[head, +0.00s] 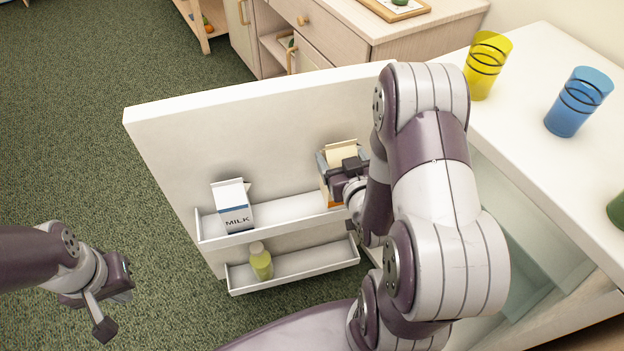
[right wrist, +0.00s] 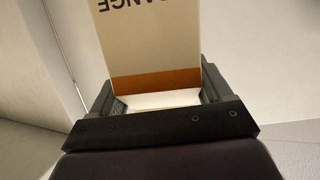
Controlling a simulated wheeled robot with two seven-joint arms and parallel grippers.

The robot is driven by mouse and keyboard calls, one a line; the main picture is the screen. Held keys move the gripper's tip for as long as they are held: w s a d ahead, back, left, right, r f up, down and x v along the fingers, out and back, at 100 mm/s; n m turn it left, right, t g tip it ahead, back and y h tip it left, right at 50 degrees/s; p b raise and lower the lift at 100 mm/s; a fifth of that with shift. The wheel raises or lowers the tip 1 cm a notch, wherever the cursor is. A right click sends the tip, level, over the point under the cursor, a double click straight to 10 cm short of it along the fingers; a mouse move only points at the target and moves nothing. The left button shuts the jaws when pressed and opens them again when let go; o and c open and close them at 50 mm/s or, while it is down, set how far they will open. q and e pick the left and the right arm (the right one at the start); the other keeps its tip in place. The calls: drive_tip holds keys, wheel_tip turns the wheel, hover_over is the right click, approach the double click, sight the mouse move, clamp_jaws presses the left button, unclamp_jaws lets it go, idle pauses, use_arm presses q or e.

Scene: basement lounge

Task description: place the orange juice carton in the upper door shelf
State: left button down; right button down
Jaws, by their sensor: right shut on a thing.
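The orange juice carton (head: 326,190) is a cream carton with an orange band, at the right end of the upper door shelf (head: 290,212). My right gripper (head: 345,170) is shut on it. In the right wrist view the carton (right wrist: 157,45) stands between both fingers, its lettering upside down. Its lower part is partly hidden by the gripper, so I cannot tell whether it rests on the shelf floor. The milk carton (head: 233,207) stands at the shelf's left end, apart from it. My left gripper (head: 110,305) is empty over the carpet at lower left; its finger gap is unclear.
The white fridge door (head: 200,130) stands open. A yellow-green bottle (head: 261,262) is in the lower door shelf (head: 300,275). A yellow cup (head: 486,68) and a blue cup (head: 576,105) stand on the white top (head: 535,75). A wooden cabinet (head: 340,40) is behind the door.

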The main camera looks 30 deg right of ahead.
drive_tip(key=w+f+b, duration=0.1)
drive_tip(key=f, duration=0.1)
drive_tip(key=w+a+f+b, duration=0.1)
drive_tip(key=f, duration=0.1)
drive_tip(key=w+a+f+b, duration=0.1)
drive_tip(key=f, duration=0.1)
drive_tip(key=shift+w+a+f, duration=0.15)
drive_tip(key=shift+a+f, duration=0.1)
drive_tip(key=shift+f, duration=0.15)
drive_tip(key=shift+r, duration=0.15)
drive_tip(key=shift+f, duration=0.2)
unclamp_jaws()
